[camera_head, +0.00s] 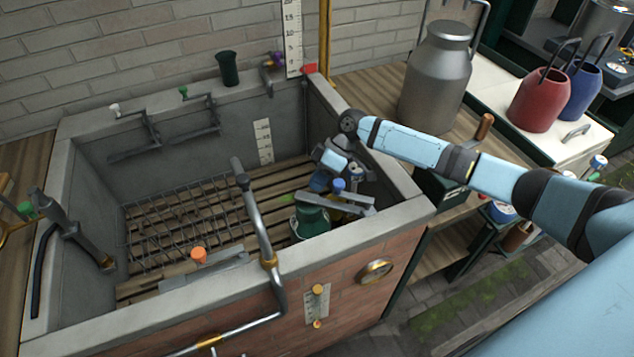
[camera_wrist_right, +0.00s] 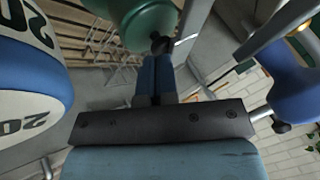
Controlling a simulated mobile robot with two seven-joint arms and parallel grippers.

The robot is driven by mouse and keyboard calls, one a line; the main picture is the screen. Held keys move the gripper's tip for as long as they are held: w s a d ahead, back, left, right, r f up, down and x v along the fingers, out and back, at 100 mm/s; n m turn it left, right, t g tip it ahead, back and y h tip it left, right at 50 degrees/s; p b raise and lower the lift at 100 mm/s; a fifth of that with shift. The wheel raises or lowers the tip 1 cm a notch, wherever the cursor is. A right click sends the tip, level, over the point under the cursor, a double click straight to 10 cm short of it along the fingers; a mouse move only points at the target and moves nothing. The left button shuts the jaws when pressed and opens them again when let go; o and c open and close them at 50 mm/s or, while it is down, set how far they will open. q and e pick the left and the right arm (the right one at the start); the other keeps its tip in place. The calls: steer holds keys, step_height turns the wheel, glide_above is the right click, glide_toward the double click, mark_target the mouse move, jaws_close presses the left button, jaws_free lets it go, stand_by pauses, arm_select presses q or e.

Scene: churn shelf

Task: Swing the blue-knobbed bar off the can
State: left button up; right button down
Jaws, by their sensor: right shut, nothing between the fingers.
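The green can (camera_head: 312,222) stands on the slatted floor in the right front corner of the stone trough. A grey bar (camera_head: 345,207) lies across above it, with a blue knob (camera_head: 339,185) standing up from the bar. My right gripper (camera_head: 322,181) is inside the trough, just behind the bar and close to the knob. In the right wrist view, my right fingers (camera_wrist_right: 159,48) are shut and empty, with the green can (camera_wrist_right: 143,22) just past their tips. A large blue knob (camera_wrist_right: 297,88) shows at the right, apart from the fingers. My left gripper is not in view.
The trough's stone rim (camera_head: 400,222) runs close in front and right of the bar. A bent grey pipe (camera_head: 257,215) rises over the front wall. An orange knob (camera_head: 198,254) is farther left. A blue and white object (camera_wrist_right: 30,85) is close by in the right wrist view.

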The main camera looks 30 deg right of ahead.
steer(key=v, duration=1.3)
steer(key=shift+b, duration=0.4)
